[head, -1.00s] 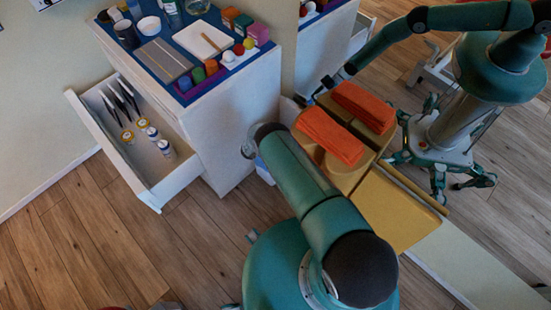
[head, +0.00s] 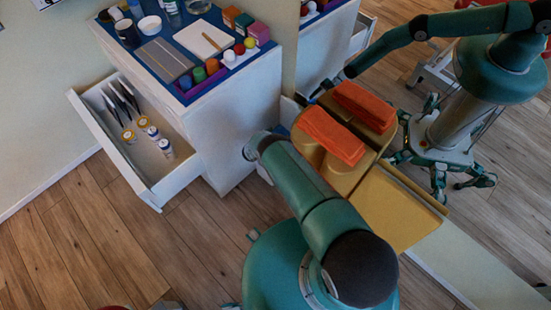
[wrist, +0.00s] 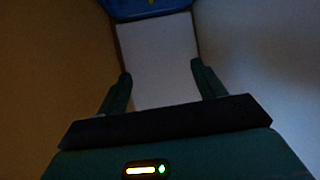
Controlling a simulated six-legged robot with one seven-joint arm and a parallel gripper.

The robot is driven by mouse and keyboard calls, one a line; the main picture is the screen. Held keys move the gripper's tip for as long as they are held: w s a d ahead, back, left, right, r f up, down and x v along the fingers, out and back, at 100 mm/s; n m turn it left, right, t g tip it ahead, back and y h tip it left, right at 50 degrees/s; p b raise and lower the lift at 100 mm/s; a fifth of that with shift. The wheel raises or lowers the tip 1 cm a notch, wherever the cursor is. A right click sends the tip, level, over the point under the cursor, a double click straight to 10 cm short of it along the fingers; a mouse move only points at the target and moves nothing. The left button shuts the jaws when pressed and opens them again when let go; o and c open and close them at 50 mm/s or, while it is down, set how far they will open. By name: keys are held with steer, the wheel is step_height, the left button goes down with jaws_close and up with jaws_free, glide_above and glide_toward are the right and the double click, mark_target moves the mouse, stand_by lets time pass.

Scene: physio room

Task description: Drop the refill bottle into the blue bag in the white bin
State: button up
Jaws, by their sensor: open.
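In the wrist view my gripper (wrist: 161,78) is open, its two dark green fingers apart. I see no bottle between them. Beyond the fingers is a white panel, likely the side of the white bin (wrist: 158,50). In the head view my arm covers my gripper, and a sliver of blue shows just behind the arm. I cannot pick out the refill bottle for certain in either view.
A white cabinet (head: 235,120) has bottles and boxes on top and an open drawer (head: 140,140) at left. Yellow padded blocks (head: 395,205) with orange towels (head: 332,135) stand right of my arm. A mirror reflects me at right.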

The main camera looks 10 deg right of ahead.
steer(key=shift+a+r, duration=0.1)
steer(key=v, duration=1.3)
steer(key=shift+s, duration=0.3)
steer(key=shift+a+r, duration=0.1)
steer(key=shift+a, duration=0.05)
